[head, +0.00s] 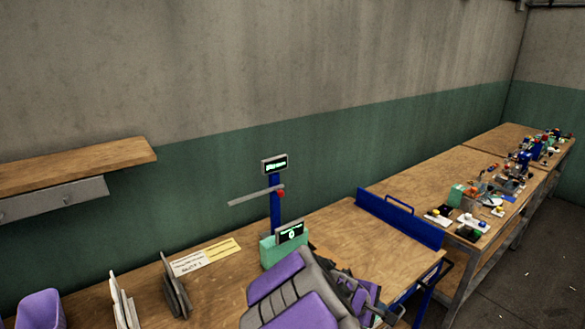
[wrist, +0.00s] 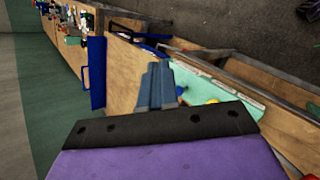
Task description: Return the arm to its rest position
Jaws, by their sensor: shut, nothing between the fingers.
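My arm, purple and grey, rises at the bottom centre of the head view over the workbench. My gripper (wrist: 157,70) shows in the wrist view as grey-blue fingers lying together. It is shut and empty, above the bench area. In the head view my arm hides part of the bench, and the fingertips are hard to make out. A press (head: 275,210) with a green base, blue post, lever with a red knob and two small displays stands just behind my arm. I cannot tell whether the arm touches anything.
A wooden workbench (head: 215,290) runs along the wall, with a blue rail (head: 400,218) at its right. Grey upright plates (head: 176,288), a yellow-white label (head: 205,257) and a purple bin (head: 40,310) are at left. A wooden shelf (head: 75,163) hangs above. A farther table (head: 425,185) holds several small parts.

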